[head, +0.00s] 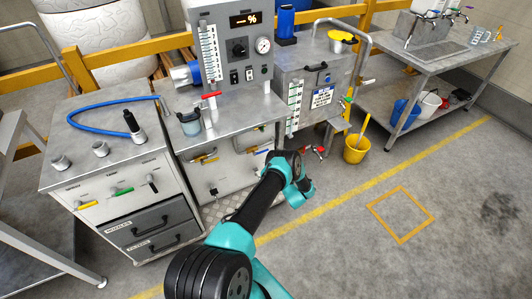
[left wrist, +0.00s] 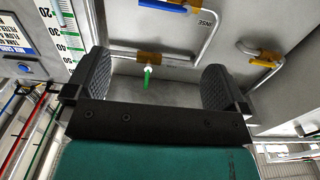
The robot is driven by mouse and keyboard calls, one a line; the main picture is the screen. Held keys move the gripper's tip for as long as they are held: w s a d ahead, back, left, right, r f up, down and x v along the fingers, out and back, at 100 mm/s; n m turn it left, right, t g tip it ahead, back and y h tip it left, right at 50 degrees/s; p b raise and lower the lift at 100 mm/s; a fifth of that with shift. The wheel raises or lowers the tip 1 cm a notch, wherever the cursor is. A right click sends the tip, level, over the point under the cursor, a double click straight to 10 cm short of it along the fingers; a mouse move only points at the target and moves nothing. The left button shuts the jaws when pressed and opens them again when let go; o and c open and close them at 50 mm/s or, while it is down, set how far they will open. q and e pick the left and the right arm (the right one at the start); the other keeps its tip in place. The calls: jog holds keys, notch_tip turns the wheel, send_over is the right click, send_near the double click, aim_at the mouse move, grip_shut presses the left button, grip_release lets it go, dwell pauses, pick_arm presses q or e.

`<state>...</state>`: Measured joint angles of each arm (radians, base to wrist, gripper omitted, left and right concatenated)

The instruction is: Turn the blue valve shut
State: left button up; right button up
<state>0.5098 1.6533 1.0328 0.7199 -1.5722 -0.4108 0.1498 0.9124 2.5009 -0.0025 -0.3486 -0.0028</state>
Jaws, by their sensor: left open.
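The blue valve (left wrist: 163,6) shows as a blue lever at the top edge of the left wrist view, partly cut off, beside a label reading RINSE. In the head view a small blue lever (head: 262,151) shows on the front of the middle steel cabinet, just above my arm. My left gripper (left wrist: 157,64) is open and empty in the left wrist view. A green lever (left wrist: 148,76) shows between its fingers; contact cannot be told. The blue lever is apart from the fingers. In the head view the fingertips are hidden behind my wrist.
A yellow lever (left wrist: 263,62) sits right of the fingers on a bent pipe. Another yellow lever (head: 205,158) is on the middle cabinet. The left cabinet (head: 115,235) has several handles. A yellow bucket (head: 356,155) stands on the floor; the floor at right is clear.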

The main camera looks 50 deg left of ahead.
aim_at(263, 152)
pick_arm(q)
jog(key=shift+x, duration=8.65)
jog(key=shift+f, duration=0.1)
jog(key=shift+c, duration=0.2)
jog(key=c, duration=0.9)
